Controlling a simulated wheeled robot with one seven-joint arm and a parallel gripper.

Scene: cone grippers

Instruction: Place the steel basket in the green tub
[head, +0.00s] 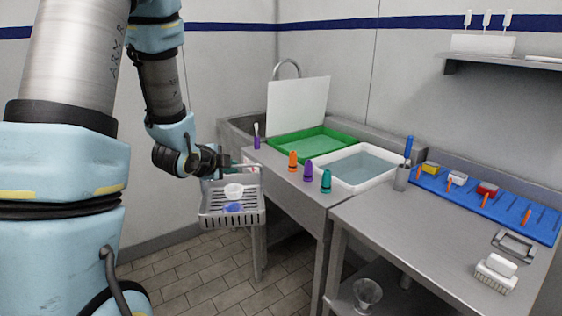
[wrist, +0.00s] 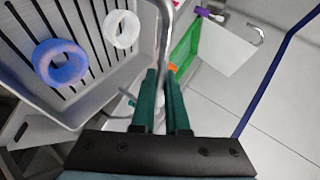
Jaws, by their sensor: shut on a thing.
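My gripper (head: 226,160) is shut on the basket's handle, a metal bar. In the wrist view my green fingers (wrist: 162,98) close around this bar, and the basket (wrist: 112,78) fills the upper left. The green tub (head: 312,146) sits in the sink unit, to the right of and beyond the basket. It also shows in the wrist view (wrist: 183,55).
Orange, purple and teal cones (head: 309,171) stand on the sink's front ledge, between basket and tubs. A white tub of water (head: 352,168) is right of the green tub. A white board (head: 297,107) stands upright behind the green tub. A faucet (head: 286,68) rises behind.

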